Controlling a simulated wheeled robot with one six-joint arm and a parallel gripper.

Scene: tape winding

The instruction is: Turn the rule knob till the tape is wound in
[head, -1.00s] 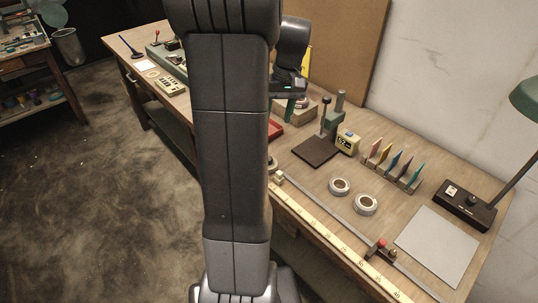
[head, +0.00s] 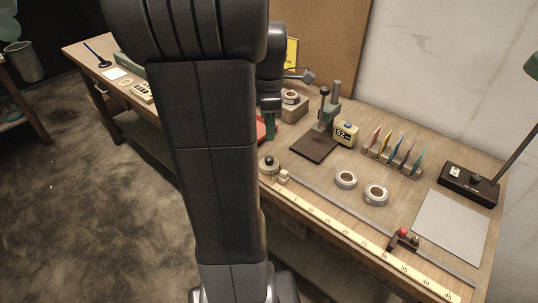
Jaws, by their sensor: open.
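A long yellow tape rule (head: 345,240) lies stretched out along the front edge of the bench, its numbers running to the lower right. At its left end stands a small round knob (head: 268,164), dark on top with a pale rim, partly beside my arm's edge. My gripper (head: 271,130) is partly hidden behind my own arm, with green finger parts pointing down. It is above and behind the knob, apart from it, and seems empty. It is open, though the gap between the fingers is hard to see.
A metal rail (head: 330,204) runs behind the tape, with a red-knobbed slider (head: 403,239) on it. A grey sheet (head: 450,228) lies at right.

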